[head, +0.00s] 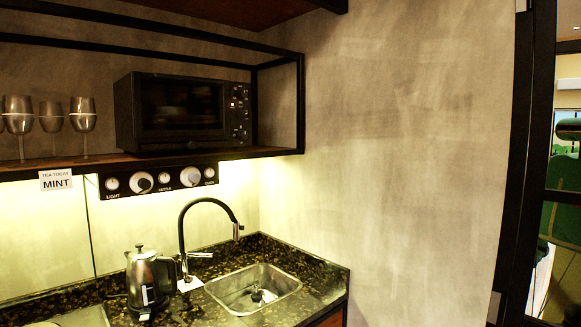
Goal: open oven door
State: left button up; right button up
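A black oven (184,111), microwave-like in shape, stands on the upper shelf at the left of the head view. Its dark door (178,106) faces me and looks shut. A control panel with small knobs (240,112) runs down its right side. Neither of my grippers shows in this view.
Several stemmed glasses (83,121) stand on the shelf (60,165) left of the oven. A black frame bar (300,100) borders the shelf. Below are a knob panel (158,180), a kettle (148,281), a tall faucet (183,225) and a sink (253,288). A bare wall (400,150) is at right.

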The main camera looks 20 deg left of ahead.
aim_at(137, 76)
jog(key=u, duration=1.3)
